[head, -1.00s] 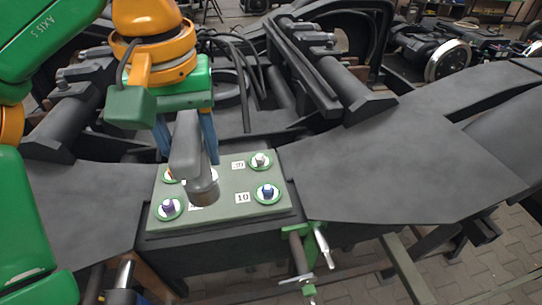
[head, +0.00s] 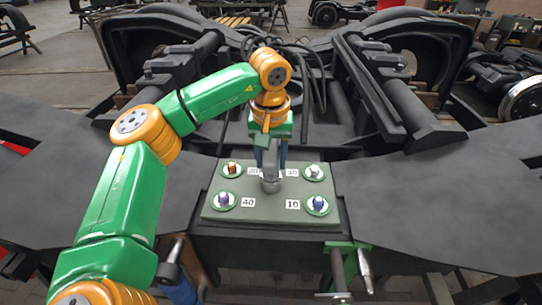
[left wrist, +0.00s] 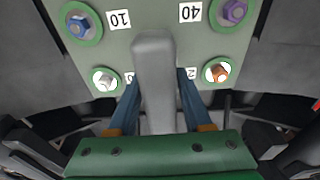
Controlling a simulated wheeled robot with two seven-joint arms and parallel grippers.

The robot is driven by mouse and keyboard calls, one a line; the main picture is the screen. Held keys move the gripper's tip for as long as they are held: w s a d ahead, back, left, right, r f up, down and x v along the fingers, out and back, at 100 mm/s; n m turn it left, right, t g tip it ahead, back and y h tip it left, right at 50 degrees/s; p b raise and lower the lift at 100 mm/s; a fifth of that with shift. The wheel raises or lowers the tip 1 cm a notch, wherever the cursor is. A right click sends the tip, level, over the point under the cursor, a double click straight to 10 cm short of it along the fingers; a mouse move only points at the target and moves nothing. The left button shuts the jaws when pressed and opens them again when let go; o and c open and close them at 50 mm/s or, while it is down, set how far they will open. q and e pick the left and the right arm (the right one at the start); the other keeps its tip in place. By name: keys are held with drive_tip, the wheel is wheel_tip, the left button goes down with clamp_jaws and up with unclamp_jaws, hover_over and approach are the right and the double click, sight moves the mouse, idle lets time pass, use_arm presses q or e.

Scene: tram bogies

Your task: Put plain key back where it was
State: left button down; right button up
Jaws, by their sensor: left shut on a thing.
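The plain grey key (head: 269,174) is held by my left gripper (head: 271,152). It is over the grey-green panel (head: 268,214), between the four corner bolts. In the left wrist view the key (left wrist: 154,75) runs between the blue fingers of my left gripper (left wrist: 157,104), which are shut on it. I cannot tell whether the key touches the panel. The panel has a copper bolt (head: 231,169), a white bolt (head: 313,172), a purple bolt (head: 224,200) and a blue bolt (head: 318,204), each in a green ring. My right gripper is out of view.
Below the panel's right front is a green bracket (head: 345,245) with rod-like tools. A metal handle (head: 170,268) shows at front left. Dark bogie beams rise behind the panel, and cables hang behind my left gripper. The flat dark plate (head: 425,205) to the right is clear.

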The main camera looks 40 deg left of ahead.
use_arm(q)
drive_tip(key=shift+w+f, duration=0.1)
drive_tip(key=shift+w, duration=0.05)
drive_tip(key=shift+c, duration=1.6)
unclamp_jaws()
drive_tip(key=shift+d, duration=0.1)
drive_tip(key=r, duration=0.4)
drive_tip(key=s+r, duration=0.1)
drive_tip(key=r, duration=0.7)
drive_tip(key=shift+s+d+r, duration=0.15)
drive_tip(key=shift+s+d, duration=0.15)
drive_tip(key=shift+d, duration=0.1)
